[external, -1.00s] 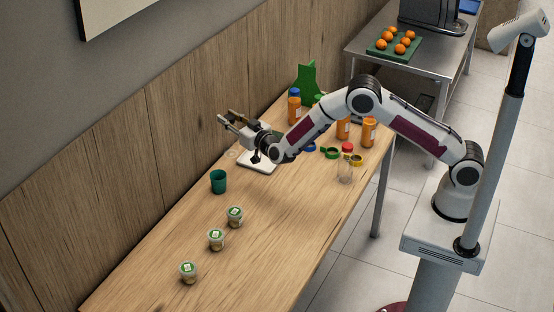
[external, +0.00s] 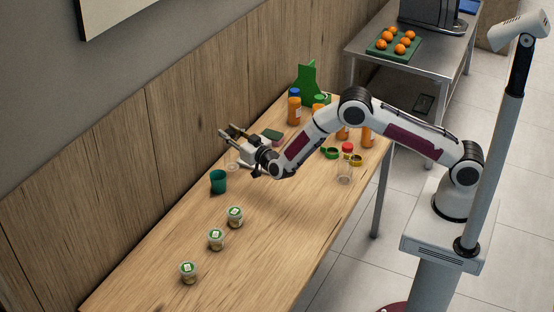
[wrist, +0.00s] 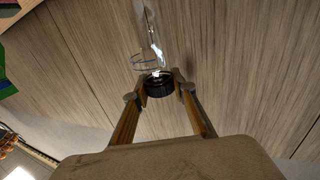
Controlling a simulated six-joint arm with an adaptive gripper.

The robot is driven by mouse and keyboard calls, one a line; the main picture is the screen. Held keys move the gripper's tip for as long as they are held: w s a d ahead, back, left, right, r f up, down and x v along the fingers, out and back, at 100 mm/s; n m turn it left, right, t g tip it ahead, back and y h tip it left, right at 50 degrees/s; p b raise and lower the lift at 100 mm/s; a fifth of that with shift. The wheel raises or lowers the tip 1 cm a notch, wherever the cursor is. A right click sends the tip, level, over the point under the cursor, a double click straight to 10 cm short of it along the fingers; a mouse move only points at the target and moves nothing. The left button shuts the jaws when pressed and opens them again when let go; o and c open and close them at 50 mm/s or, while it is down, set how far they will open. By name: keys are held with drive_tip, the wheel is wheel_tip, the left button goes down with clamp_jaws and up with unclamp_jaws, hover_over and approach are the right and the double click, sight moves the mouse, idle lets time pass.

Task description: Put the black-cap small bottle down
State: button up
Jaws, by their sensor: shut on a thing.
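The black-cap small bottle is clear, with its black cap (wrist: 158,85) between my fingertips in the wrist view. Its clear body (wrist: 150,50) extends away from my gripper toward the top of that view. My gripper (wrist: 160,84) is shut on the cap. In the external view my gripper (external: 229,134) is over the far side of the wooden table (external: 275,220), close to the wood-panelled wall. A faint clear shape (external: 233,160) shows below it there; I cannot tell whether it is the held bottle.
A dark green cup (external: 218,181) stands in front of my gripper. Several green-lidded small tubs, including one (external: 235,217), stand nearer the front. Orange bottles (external: 294,110), a clear red-cap bottle (external: 345,165) and coloured rings (external: 331,153) are behind. The table's front right is clear.

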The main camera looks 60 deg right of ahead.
drive_tip(key=shift+f, duration=1.8)
drive_tip(key=o, duration=1)
drive_tip(key=shift+f, duration=0.1)
drive_tip(key=shift+c, duration=0.2)
drive_tip(key=v, duration=1.2)
